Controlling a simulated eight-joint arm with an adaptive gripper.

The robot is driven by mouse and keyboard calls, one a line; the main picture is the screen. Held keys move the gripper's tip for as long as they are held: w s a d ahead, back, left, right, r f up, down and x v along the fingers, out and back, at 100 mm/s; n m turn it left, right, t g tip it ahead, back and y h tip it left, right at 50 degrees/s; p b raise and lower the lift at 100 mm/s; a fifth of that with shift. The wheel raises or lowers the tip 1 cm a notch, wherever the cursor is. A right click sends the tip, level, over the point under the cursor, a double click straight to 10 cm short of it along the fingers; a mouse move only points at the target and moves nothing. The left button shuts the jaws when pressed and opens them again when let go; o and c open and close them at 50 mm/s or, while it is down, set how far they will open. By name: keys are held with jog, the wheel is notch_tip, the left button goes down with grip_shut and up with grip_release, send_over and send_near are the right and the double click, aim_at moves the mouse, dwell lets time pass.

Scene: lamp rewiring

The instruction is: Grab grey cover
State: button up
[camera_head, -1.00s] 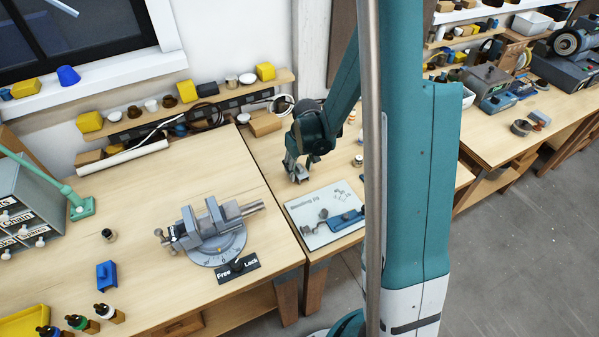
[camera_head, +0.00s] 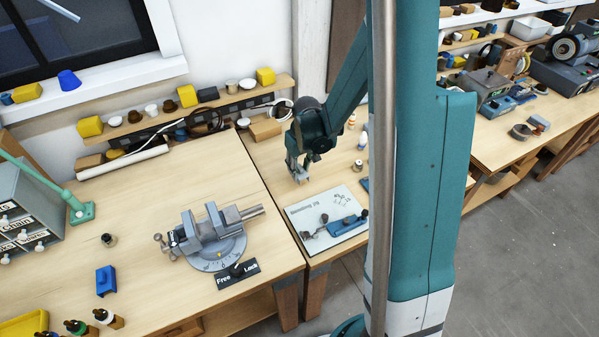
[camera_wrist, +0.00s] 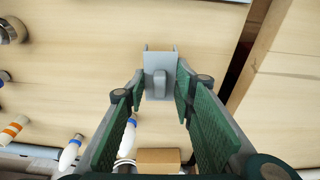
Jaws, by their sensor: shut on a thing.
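The grey cover (camera_wrist: 159,78) is a small light grey piece with a raised rib, seen in the wrist view between the fingertips of my gripper (camera_wrist: 158,95). My gripper is shut on it, with a green-padded finger on each side. In the head view my gripper (camera_head: 299,178) points down over the bench, just behind the white board. The cover is too small there to make out clearly. I cannot tell whether it touches the bench top.
A white board (camera_head: 300,213) with a blue tool (camera_head: 346,225) lies just in front of my gripper. A grey vise (camera_head: 212,236) stands on the left bench. A cardboard box (camera_head: 266,129) is behind. White bottles (camera_wrist: 70,152) stand nearby. A gap separates the benches.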

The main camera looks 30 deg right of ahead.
aim_at(299, 167)
jog(key=shift+r, duration=3.75)
